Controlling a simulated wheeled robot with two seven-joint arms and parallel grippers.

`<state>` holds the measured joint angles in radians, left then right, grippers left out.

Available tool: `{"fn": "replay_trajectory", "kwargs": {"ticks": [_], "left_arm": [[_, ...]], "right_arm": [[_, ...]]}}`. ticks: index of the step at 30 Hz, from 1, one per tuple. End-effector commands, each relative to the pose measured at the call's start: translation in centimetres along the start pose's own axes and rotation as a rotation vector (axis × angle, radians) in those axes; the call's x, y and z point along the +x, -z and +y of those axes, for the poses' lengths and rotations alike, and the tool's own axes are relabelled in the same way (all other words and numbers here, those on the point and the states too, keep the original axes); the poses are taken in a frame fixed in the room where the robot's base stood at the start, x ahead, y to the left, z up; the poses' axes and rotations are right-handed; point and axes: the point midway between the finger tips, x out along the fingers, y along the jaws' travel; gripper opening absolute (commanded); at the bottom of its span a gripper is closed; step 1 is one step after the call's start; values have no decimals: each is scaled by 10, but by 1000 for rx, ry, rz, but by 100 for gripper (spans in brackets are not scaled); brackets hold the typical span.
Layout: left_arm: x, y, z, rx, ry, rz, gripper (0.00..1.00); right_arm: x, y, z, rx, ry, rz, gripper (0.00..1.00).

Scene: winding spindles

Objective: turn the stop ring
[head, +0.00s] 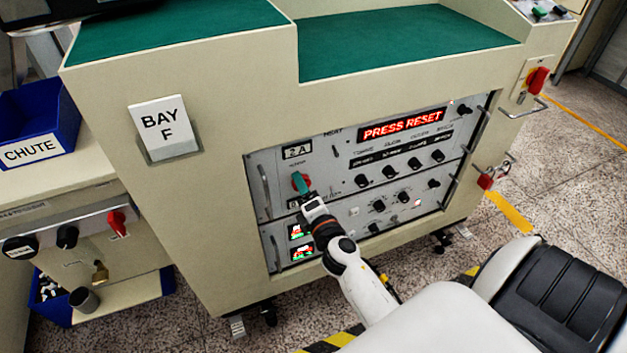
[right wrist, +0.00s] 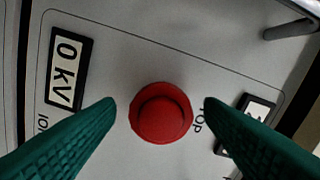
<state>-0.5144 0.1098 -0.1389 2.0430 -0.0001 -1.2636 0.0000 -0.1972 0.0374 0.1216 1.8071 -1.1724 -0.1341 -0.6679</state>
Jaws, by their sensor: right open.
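The red round stop button (right wrist: 161,112) sits on the grey panel in the middle of the right wrist view; a darker curved edge shows on its face. I cannot make out a separate ring around it. In the head view the red stop (head: 295,177) is partly hidden by my right gripper (head: 302,185). In the right wrist view my right gripper (right wrist: 160,103) is open, with one green finger on each side of the button and a gap on both sides. Nothing is between the fingers except the button beyond. My left gripper is not in view.
The panel (head: 330,150) has a red "PRESS RESET" display (head: 403,125), several black knobs and metal handles. A "0 kV" label (right wrist: 67,68) is left of the button. A red switch (head: 538,80) is on the cabinet's right. A blue chute bin (head: 35,125) stands left.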

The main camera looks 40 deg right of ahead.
Motion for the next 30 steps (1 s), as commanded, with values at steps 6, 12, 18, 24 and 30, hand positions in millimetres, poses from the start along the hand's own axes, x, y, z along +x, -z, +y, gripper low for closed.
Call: {"fn": "replay_trajectory", "kwargs": {"ticks": [6,12,18,24,30], "left_arm": [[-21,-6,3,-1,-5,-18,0],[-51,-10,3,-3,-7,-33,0],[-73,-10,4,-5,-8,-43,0],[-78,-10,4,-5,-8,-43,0],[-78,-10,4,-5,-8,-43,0]], "right_arm": [[-46,-1,3,2,-4,0,63],[-86,-1,3,2,-4,2,63],[-106,0,2,1,-1,1,63],[-110,0,0,0,-1,1,63],[-109,0,0,0,-1,0,63]]}}
